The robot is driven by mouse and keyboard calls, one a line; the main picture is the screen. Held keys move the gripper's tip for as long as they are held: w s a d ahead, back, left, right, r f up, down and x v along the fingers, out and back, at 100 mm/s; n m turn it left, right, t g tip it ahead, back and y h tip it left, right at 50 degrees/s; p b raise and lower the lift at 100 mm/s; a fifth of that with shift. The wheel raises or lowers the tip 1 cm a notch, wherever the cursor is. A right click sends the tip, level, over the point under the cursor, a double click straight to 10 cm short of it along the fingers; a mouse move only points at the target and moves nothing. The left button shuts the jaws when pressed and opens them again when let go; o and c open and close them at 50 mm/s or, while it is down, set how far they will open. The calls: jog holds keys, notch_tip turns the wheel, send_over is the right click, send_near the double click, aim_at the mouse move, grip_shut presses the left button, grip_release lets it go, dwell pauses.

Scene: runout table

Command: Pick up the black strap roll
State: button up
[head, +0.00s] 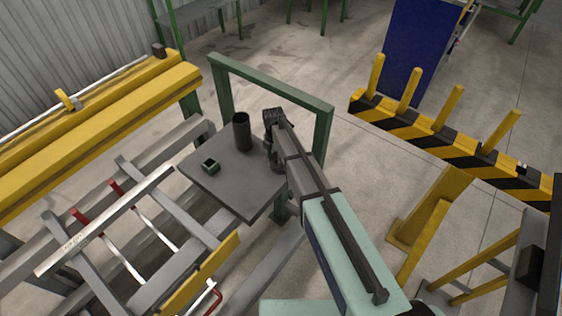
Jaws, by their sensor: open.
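A dark upright cylinder (241,133), the only thing here that looks like the black strap roll, stands near the far edge of a small grey table (235,187). Its top looks dark and hollow. My gripper (272,116) is at the end of my arm, just right of the cylinder in the picture, with a small gap between them. It is open with nothing visible in it. The fingers are small and dark, and the arm partly hides the table's right side. I cannot tell the gripper's height above the table.
A small green square holder (210,165) sits left on the table. A green frame (286,92) rises behind it. Grey rails (150,205) and a yellow beam (110,115) lie left. A black-and-yellow barrier with posts (440,140) stands right. Open floor (290,55) lies beyond.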

grip_shut()
dwell(0.4)
